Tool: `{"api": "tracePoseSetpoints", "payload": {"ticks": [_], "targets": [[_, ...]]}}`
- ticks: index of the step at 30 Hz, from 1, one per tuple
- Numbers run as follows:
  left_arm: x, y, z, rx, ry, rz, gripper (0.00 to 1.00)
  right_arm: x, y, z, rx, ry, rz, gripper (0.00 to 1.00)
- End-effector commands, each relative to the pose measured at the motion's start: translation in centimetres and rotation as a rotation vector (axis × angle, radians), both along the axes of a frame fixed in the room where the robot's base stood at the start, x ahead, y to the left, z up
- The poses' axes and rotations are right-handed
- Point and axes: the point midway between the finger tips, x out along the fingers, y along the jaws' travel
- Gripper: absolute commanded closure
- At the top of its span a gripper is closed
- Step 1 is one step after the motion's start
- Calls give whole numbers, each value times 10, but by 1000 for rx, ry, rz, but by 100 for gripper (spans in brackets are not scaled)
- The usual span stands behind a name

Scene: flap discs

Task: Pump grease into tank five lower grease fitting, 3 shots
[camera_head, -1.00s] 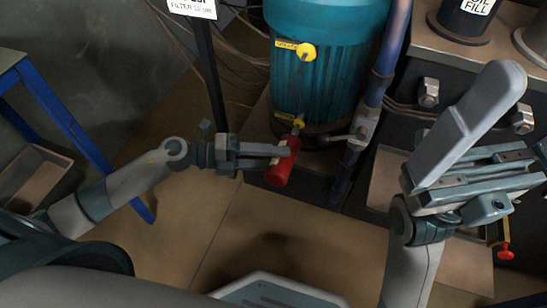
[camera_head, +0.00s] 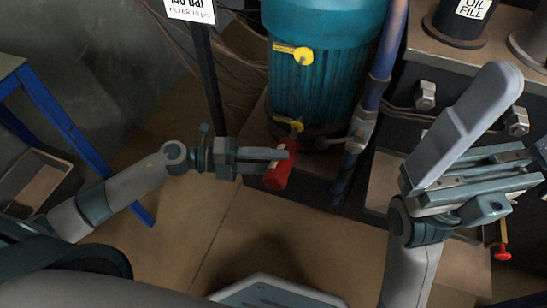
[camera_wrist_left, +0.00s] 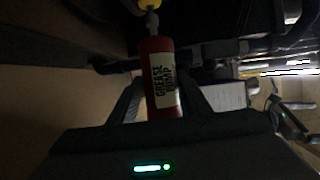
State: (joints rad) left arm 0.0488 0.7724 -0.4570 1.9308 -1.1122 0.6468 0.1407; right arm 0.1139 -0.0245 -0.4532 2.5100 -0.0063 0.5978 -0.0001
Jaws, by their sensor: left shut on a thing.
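The teal tank (camera_head: 318,85) stands at the top middle. Its upper fitting (camera_head: 303,55) and lower grease fitting (camera_head: 297,126) are both marked yellow. My left gripper (camera_head: 277,153) is shut on the red grease pump (camera_head: 276,179), just below the lower fitting. In the left wrist view the red pump (camera_wrist_left: 158,75) stands between the fingers, its label facing the camera. Its nozzle end (camera_wrist_left: 151,20) lies close to a yellow part (camera_wrist_left: 148,4); I cannot tell whether they touch. My right gripper (camera_head: 478,178) is at the right, away from the tank; its opening is unclear.
A blue pipe with a valve (camera_head: 361,128) runs beside the tank. A dark bench with an oil fill canister (camera_head: 458,28) is at the upper right. A sign post (camera_head: 207,75) and a blue-legged table (camera_head: 45,110) are at the left. Open floor lies in front.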

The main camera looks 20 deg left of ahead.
Motion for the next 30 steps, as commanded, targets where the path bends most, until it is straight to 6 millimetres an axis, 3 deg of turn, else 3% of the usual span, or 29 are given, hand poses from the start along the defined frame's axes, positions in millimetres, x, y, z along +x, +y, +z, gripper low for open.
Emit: {"api": "tracePoseSetpoints", "payload": {"ticks": [9,30], "targets": [[-6,1,2,-1,-4,3,100,0,0,6,0,0,0,0],[3,1,2,-1,-4,3,100,0,0,5,0,0,0,0]]}}
